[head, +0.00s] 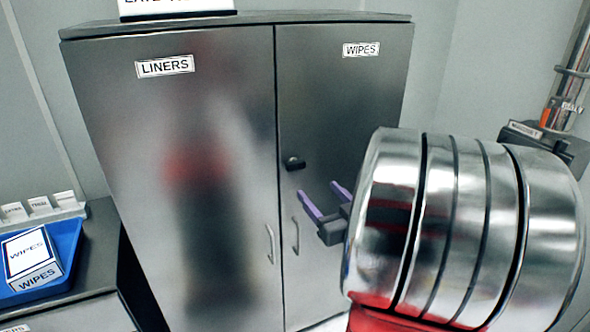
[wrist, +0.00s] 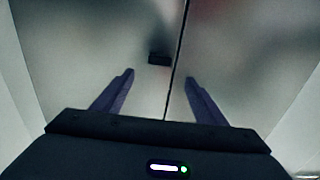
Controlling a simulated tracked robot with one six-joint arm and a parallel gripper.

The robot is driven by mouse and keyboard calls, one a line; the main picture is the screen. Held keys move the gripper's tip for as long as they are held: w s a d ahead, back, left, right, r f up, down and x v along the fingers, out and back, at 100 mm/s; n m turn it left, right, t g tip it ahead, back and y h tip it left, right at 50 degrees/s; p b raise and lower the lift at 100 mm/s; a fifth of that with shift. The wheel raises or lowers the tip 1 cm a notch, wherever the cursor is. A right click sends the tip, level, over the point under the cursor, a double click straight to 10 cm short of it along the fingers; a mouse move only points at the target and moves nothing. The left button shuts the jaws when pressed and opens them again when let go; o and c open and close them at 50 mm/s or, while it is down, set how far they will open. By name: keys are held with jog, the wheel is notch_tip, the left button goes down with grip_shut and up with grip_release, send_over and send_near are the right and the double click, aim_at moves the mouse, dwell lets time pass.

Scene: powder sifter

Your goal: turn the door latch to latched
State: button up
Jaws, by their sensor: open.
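The door latch (head: 293,163) is a small dark fitting on the right door of a steel cabinet (head: 340,100), close to the seam between the doors. In the wrist view the latch (wrist: 159,58) shows as a short dark bar lying roughly crosswise to the seam. My gripper (head: 320,189) has purple fingers, spread open and empty. In the head view it is below and right of the latch. In the wrist view the latch appears just beyond the gap between the fingertips (wrist: 160,76), apart from them. Whether it is latched cannot be told.
Two door handles (head: 296,236) (head: 270,244) are below the latch. The left door carries a LINERS label (head: 165,66), the right a WIPES label (head: 361,49). A blue tray (head: 66,262) with a wipes box (head: 30,260) stands on a counter at left. My arm covers the right side.

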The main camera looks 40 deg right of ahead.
aim_at(297, 168)
jog(key=x, duration=1.4)
jog(key=shift+s, duration=0.1)
jog(key=shift+c, duration=0.2)
jog(key=c, duration=1)
